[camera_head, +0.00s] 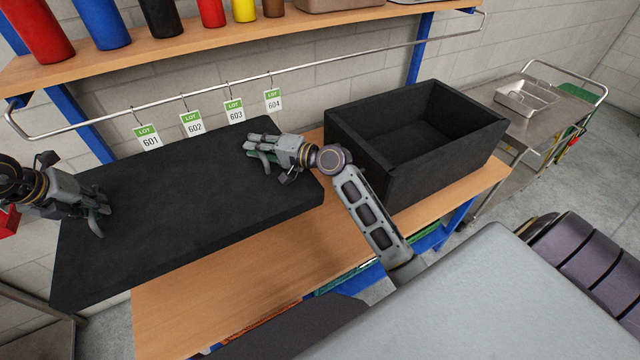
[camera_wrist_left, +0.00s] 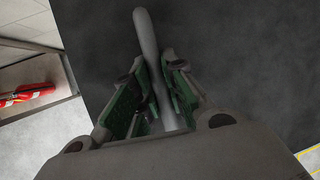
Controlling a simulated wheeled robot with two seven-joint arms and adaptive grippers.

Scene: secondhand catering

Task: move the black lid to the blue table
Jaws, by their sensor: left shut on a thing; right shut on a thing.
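The black lid (camera_head: 185,190) is a large flat slab, over the left part of the wooden top of the blue-framed table (camera_head: 245,290) in the head view. Its left end juts past the table's left edge. Whether it rests on the top or hangs just above, I cannot tell. My left gripper (camera_head: 98,210) is at the lid's left end, shut on a grey bar handle (camera_wrist_left: 148,45), which shows between its fingers in the left wrist view. My right gripper (camera_head: 264,152) is at the lid's right end, shut on its handle, mostly hidden by the fingers.
An open, empty black box (camera_head: 415,145) stands on the table's right part, close to the lid. A rail (camera_head: 290,70) with lot tags and a bottle shelf (camera_head: 190,45) run behind. A metal cart (camera_head: 545,120) stands at far right. The table's front strip is clear.

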